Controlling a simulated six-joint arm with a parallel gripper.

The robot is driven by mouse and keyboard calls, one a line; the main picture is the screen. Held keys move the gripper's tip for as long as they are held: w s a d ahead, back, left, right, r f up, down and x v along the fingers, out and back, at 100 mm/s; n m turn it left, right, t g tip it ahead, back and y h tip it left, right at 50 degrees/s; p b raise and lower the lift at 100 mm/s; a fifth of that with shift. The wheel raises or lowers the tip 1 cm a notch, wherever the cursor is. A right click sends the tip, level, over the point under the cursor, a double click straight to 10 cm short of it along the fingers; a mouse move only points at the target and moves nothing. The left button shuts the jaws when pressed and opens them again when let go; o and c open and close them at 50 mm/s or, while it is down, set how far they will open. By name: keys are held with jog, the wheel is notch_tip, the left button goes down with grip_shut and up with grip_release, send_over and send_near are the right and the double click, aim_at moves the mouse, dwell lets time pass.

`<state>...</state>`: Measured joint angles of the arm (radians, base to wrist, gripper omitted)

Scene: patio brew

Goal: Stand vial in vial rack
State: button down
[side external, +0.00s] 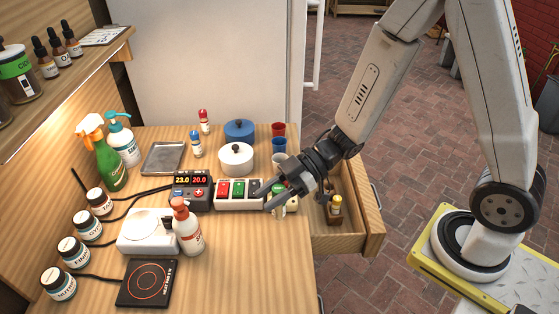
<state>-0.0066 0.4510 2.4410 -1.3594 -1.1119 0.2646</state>
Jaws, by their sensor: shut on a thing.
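My gripper (272,197) is low over the right edge of the counter. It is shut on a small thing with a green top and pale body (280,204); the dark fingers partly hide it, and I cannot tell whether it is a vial. A red-capped vial-like bottle (203,121) and a blue-capped one (196,144) stand upright at the back of the counter, apart from my gripper. I cannot make out a vial rack for certain.
A white box with red and green switches (232,195) is just left of my gripper. A blue pot (239,130), a white pot (236,158) and small cups (279,145) stand behind. The open drawer (348,238), holding a small bottle (335,206), juts out right. A red-capped bottle (187,229) stands front left.

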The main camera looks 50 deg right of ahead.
jog(key=w+d+r+m+t+h, duration=0.1)
jog(key=w+d+m+t+h, duration=0.8)
jog(key=d+m+h, duration=0.3)
jog(key=shift+w+d+r+m+h, duration=0.4)
jog(key=shift+w+d+m, duration=0.6)
jog(key=shift+d, duration=0.85)
jog(key=shift+s, duration=0.2)
